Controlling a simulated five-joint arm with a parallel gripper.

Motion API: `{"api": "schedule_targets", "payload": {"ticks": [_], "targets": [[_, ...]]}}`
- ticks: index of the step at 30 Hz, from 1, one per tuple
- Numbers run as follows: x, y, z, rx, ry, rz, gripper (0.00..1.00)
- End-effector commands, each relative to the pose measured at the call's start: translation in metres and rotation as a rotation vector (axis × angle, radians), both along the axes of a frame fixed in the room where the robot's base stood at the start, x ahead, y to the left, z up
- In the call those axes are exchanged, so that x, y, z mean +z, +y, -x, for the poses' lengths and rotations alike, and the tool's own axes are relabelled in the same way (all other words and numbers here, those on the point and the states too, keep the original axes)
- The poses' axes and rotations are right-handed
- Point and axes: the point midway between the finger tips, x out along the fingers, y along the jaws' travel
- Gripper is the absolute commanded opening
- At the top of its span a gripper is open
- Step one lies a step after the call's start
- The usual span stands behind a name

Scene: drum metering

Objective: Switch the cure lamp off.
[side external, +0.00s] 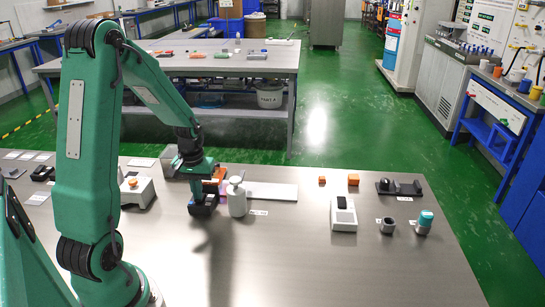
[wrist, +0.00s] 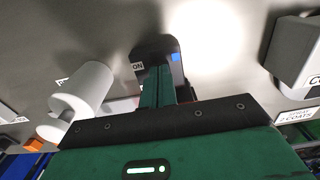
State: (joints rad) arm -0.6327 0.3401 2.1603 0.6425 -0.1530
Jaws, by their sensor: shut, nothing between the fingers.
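In the wrist view a dark block (wrist: 150,47) with a blue patch and a label reading "ON" lies just past my fingertips. It looks like the lamp's switch, but I cannot be sure. My gripper (wrist: 160,78) is shut and empty, its green fingers overlapping the near part of the block. I cannot tell whether they touch it. In the side view my gripper (side external: 203,190) is low over the dark block (side external: 203,208), left of a white bottle (side external: 237,200). A bright patch lies on the table beside the block in the wrist view; its source is not clear.
The white bottle also shows at left in the wrist view (wrist: 82,92). In the side view, a box with an orange knob (side external: 137,190) stands left, and a white panel (side external: 275,191) lies behind the bottle.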

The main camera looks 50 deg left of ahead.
Motion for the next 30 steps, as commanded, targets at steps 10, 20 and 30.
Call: {"api": "schedule_targets", "payload": {"ticks": [10, 20, 30], "targets": [[-0.004, 0.0, 0.0, 0.0, -0.001, -0.001, 0.0], [0.005, 0.0, -0.001, 0.0, -0.004, -0.002, 0.0], [0.024, 0.001, -0.001, 0.0, -0.003, -0.001, 0.0]]}}
